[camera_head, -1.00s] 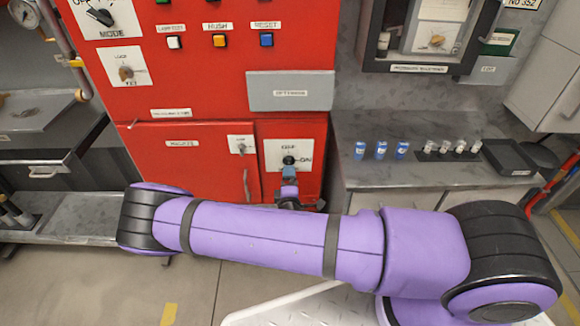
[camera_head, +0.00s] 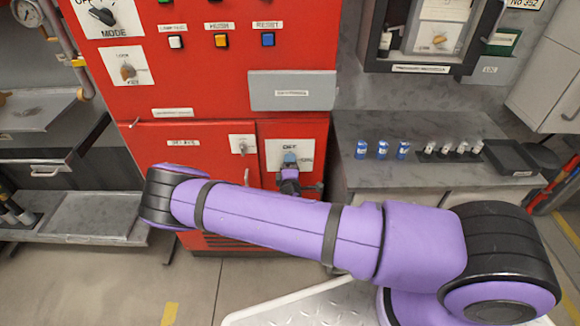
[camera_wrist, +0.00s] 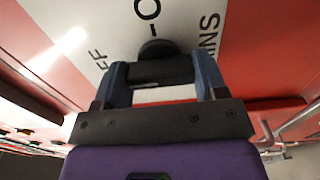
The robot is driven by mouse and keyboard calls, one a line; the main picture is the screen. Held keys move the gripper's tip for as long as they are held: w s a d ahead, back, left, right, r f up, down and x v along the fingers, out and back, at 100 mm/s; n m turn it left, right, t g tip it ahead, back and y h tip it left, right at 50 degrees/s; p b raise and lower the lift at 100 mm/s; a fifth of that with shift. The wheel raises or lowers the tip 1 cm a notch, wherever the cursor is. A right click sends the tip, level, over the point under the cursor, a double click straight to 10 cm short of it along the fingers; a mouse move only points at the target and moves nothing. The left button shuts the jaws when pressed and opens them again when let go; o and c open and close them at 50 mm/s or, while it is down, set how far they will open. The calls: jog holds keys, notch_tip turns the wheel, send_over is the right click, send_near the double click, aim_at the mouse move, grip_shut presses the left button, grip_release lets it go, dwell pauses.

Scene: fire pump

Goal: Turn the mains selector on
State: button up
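The mains selector plate (camera_head: 277,160) is a white panel on the lower right of the red cabinet. My gripper (camera_head: 289,159) is at the plate and covers the knob in the head view. In the wrist view, the black selector knob (camera_wrist: 160,68) lies between the blue fingertips of my gripper (camera_wrist: 160,78). The fingers are wide apart, one on each side of the knob. Whether they touch it cannot be made out. The knob's exact pointing is partly hidden.
The red cabinet (camera_head: 215,80) carries a mode dial (camera_head: 103,16), a key switch (camera_head: 127,71) and several buttons. A grey counter (camera_head: 430,178) with small blue cans, small jars and a black tray stands to the right. A grey bench is at left.

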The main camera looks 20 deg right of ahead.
jog(key=shift+c, duration=1.3)
jog(key=shift+m, duration=0.3)
jog(key=m, duration=1.7)
